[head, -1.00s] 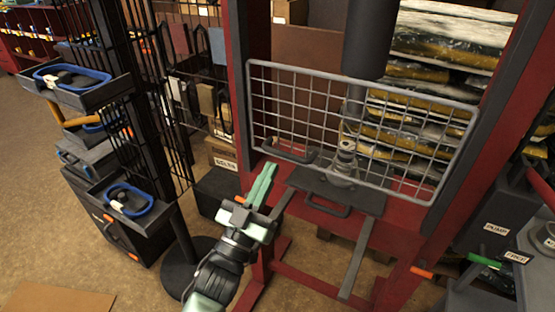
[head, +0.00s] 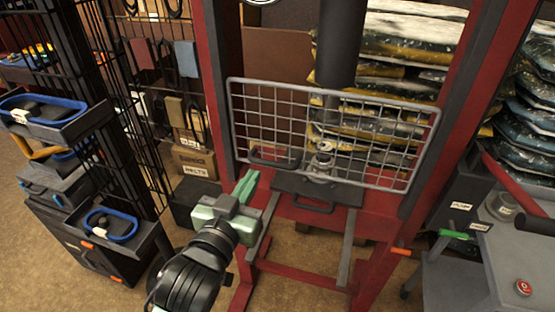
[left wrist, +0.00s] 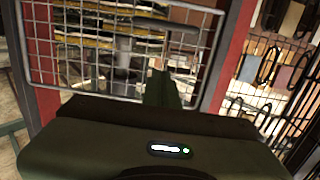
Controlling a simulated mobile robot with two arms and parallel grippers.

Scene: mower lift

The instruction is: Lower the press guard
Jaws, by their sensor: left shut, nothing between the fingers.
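The press guard (head: 334,96) is a wire mesh panel in a grey frame. It spans the front of the red press frame (head: 219,100), above the dark bed plate (head: 340,190). A black handle (head: 274,157) shows at its lower left. The guard also fills the upper left of the left wrist view (left wrist: 120,20). My left gripper (head: 248,185) is shut and empty, just below and left of that handle, with a visible gap. Its fingers (left wrist: 158,88) point toward the guard in the left wrist view. My right gripper is not in view.
A second black handle (head: 313,206) is on the bed plate's front. A black wire rack with trays (head: 110,225) stands close at left. A grey cart (head: 455,270) with a red button (head: 522,287) stands at right. Stacked bags (head: 400,50) are behind the press.

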